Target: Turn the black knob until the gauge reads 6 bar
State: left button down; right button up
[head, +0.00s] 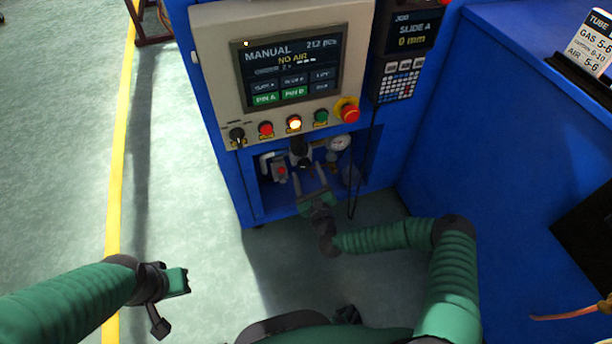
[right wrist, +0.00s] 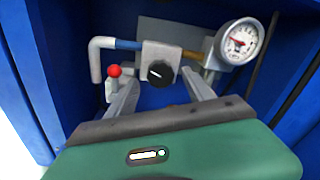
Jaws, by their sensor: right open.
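The black knob (right wrist: 160,72) sits on the front of a grey regulator block in the right wrist view, with a light mark on its face. The round white gauge (right wrist: 241,40) is to its right and also shows in the head view (head: 339,143). Its needle appears to point to the upper left; the exact reading is too small to tell. My right gripper (head: 311,170) is open in front of the cabinet recess. In the right wrist view its fingers (right wrist: 160,82) lie on either side below the knob, apparently not gripping it. My left gripper (head: 178,282) is far left of the cabinet, jaws unclear.
A red-tipped valve lever (right wrist: 114,72) and a grey pipe are left of the knob. Blue recess walls (right wrist: 28,70) flank the fittings. Above, the panel screen (head: 287,68) reads MANUAL and NO AIR. A dark cable (head: 358,180) hangs right of the recess.

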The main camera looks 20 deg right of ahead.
jog(key=shift+w, duration=1.1)
grip_shut()
